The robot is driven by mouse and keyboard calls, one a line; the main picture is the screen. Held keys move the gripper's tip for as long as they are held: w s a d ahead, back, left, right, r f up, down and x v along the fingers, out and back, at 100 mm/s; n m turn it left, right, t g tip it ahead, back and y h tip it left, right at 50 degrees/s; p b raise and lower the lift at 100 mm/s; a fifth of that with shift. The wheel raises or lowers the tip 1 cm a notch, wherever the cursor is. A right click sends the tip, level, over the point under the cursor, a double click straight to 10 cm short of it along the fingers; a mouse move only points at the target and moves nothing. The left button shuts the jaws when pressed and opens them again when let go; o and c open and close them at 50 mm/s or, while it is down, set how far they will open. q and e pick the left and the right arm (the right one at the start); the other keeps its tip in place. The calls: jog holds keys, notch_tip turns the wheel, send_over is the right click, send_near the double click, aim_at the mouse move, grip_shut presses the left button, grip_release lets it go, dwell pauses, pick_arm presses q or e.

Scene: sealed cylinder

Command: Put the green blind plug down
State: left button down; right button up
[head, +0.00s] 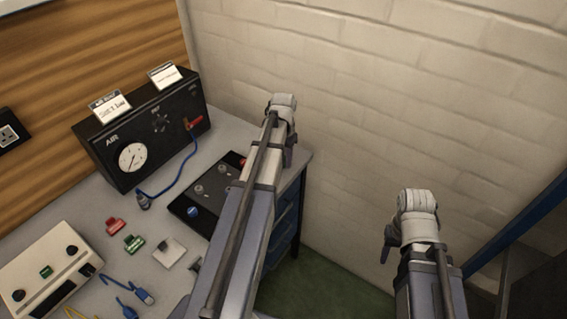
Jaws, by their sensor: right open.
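A green blind plug (133,243) lies on the grey bench, just below a red plug (115,226) and apart from it. No gripper touches it. My right gripper (389,245) is at the end of my right arm, at the right of the head view in front of the brick wall, well away from the bench objects. It is open and seen small, with nothing visible in it. My left arm crosses the middle of the view over the bench's right end; its jaws do not show.
A black AIR box (160,143) with a gauge and blue hose stands at the back of the bench. A dark plate (183,211), a pale square block (170,252), blue connectors (143,296) and a white instrument (62,249) lie on the bench. A brick wall (390,90) is behind.

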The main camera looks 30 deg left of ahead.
pick_arm(q)
jog(key=shift+r, duration=0.1)
jog(key=shift+f+b, duration=0.6)
jog(key=shift+f, duration=0.05)
jog(key=c, duration=0.5)
grip_release()
jog(key=shift+r, duration=0.2)
notch_tip(320, 180, up, 13)
jog(key=p, duration=1.3)
